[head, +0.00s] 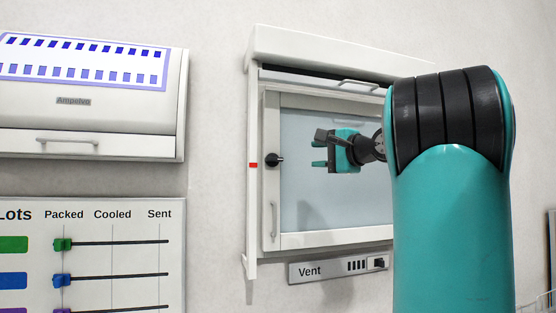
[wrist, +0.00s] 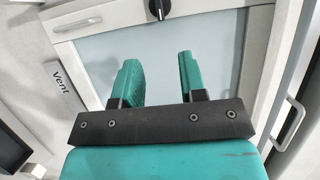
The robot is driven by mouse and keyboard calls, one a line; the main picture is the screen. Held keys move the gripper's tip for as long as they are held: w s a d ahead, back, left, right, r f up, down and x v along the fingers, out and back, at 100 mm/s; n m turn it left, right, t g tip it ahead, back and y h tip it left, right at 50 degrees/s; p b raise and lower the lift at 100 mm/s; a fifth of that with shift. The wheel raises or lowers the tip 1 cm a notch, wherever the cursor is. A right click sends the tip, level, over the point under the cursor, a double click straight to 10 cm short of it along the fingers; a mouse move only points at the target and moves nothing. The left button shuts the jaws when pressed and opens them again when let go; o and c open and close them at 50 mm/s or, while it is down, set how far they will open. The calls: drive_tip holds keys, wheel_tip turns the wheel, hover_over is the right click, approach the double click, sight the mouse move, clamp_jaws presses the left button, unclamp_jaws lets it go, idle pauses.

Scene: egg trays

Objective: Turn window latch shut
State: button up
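The window (head: 335,180) is a pale pane in a white frame on the wall. Its black latch (head: 273,160) sits on the left side of that frame and looks roughly horizontal, beside a red mark (head: 253,165) on the outer strip. In the wrist view, the latch (wrist: 158,9) is at the top edge, partly cut off. My gripper (head: 318,152) is in front of the pane, to the right of the latch and apart from it. Its teal fingers (wrist: 158,65) are spread and empty, pointing toward the latch side.
A vertical handle (head: 274,219) is below the latch. A Vent switch panel (head: 340,267) is under the window. A slider board (head: 120,214) and a white cabinet (head: 90,142) are at left. Bare wall lies between them and the window.

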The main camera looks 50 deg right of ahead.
sight(277, 159)
drive_tip(key=w+p, duration=0.1)
drive_tip(key=w, duration=0.4)
drive_tip(key=w+d+p, duration=0.1)
drive_tip(key=w+p, duration=0.1)
drive_tip(key=w, duration=0.3)
drive_tip(key=w+d+p, duration=0.1)
drive_tip(key=w+p, duration=0.1)
drive_tip(key=w, duration=0.3)
drive_tip(key=shift+w+d, duration=0.2)
clamp_jaws()
